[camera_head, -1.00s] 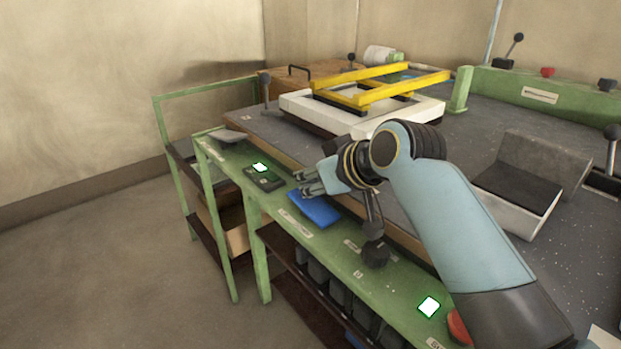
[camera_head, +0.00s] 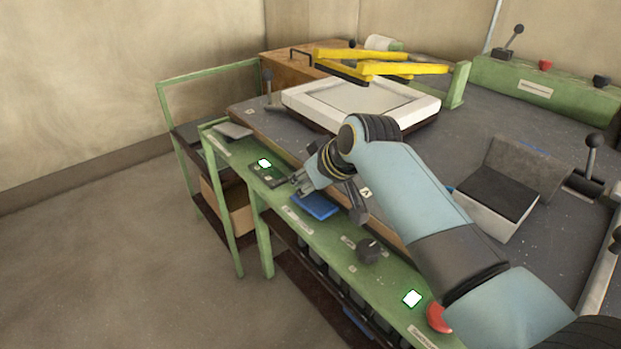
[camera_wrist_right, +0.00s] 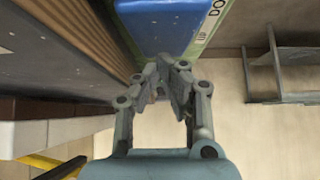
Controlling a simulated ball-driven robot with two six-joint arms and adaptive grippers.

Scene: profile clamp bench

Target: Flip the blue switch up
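The blue switch (camera_head: 316,206) is a flat blue block on the green control ledge (camera_head: 300,225). It shows large and blue at the top of the right wrist view (camera_wrist_right: 165,22), beside a label where "DO" and "UP" can be read. I cannot tell which way it is tilted. My right gripper (camera_head: 297,184) is just above and left of the switch's far end. In the wrist view its fingers (camera_wrist_right: 170,70) are drawn together with nothing seen between them, near the switch's edge; contact cannot be told. My left gripper is out of view.
A dark panel with a lit button (camera_head: 264,163) lies just left of the gripper. A black knob (camera_head: 368,251), another lit button (camera_head: 412,298) and a red button (camera_head: 438,317) sit nearer. A white frame (camera_head: 410,115) and yellow bars (camera_head: 400,68) are behind.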

